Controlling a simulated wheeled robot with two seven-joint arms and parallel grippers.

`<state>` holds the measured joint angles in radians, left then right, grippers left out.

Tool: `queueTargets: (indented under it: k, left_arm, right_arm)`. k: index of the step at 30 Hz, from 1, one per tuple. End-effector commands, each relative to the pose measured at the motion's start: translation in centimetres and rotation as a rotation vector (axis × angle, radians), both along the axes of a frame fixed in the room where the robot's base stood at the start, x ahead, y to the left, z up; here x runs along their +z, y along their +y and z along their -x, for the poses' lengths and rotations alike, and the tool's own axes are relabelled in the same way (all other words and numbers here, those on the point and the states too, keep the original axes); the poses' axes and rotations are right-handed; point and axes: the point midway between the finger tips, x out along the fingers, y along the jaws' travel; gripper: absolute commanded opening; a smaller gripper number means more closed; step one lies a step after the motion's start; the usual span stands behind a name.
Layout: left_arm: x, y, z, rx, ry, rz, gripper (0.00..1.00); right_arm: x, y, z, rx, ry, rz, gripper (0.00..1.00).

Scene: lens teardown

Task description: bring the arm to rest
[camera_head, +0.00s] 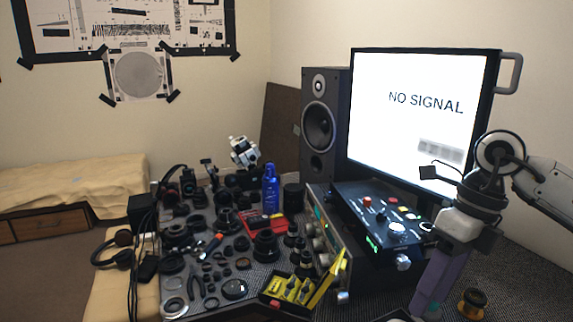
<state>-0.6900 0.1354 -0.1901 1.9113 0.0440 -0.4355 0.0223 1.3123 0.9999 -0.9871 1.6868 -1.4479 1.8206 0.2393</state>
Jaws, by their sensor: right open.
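My right arm comes in from the right edge, bends at a round white joint and reaches down in front of the monitor. My right gripper (430,296) hangs at the lower right with its purple-grey fingers pointing down. It is open, and I see nothing held in it. A small black lens part with a gold ring (472,303) sits on the dark table just right of the fingertips, apart from them. The exact gap between the fingers is hard to see from here. My left gripper is not in view.
A monitor (420,120) reading "NO SIGNAL" stands behind my right arm. A black control box (385,215) is left of the gripper. A yellow case (290,290), a blue bottle (270,190) and many lens parts crowd the table's left. Some table at lower right is clear.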

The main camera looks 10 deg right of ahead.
Motion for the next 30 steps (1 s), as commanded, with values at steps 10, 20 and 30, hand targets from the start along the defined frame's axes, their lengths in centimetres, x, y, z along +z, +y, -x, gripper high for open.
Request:
queueTargets:
  k: [10,20,30]
  left_arm:
    - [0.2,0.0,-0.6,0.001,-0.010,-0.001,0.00]
    - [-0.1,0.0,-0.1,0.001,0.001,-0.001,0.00]
    - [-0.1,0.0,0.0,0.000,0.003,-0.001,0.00]
  right_arm:
    - [-4.0,16.0,2.7,0.078,0.111,-0.564,0.48]
    - [-0.2,28.0,2.4,-0.415,0.378,-1.461,0.48]
    - [-13.2,19.9,-2.9,-1.637,0.664,-1.807,0.48]
